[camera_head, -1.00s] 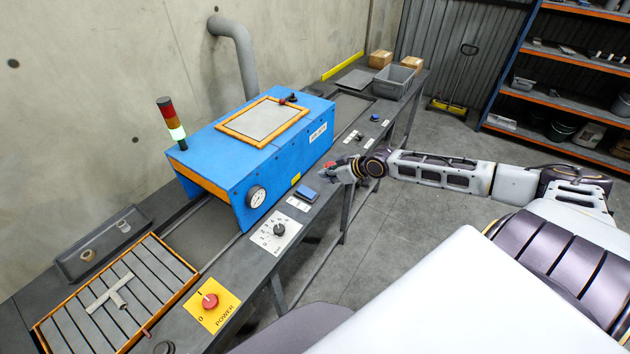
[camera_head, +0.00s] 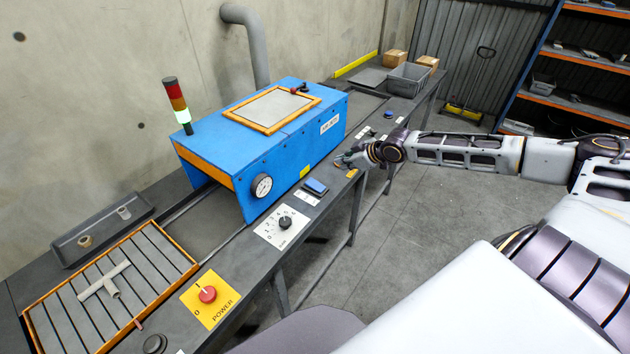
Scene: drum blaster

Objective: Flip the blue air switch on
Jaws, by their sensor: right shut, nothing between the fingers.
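The blue switch (camera_head: 315,187) is a small rocker on the dark front ledge of the bench, in front of the blue machine, with a white label (camera_head: 306,198) just below it. I cannot tell its on or off position at this size. My right gripper (camera_head: 344,161) is shut and empty. It is just beyond the switch to the upper right, low over the ledge and apart from the switch. My left gripper is not in view.
The blue machine (camera_head: 230,165) with a gauge (camera_head: 262,186) stands behind the ledge. A dial (camera_head: 284,223) and a red power knob (camera_head: 207,294) are nearer. A smaller blue button (camera_head: 388,114) is farther along. Open floor lies right of the bench.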

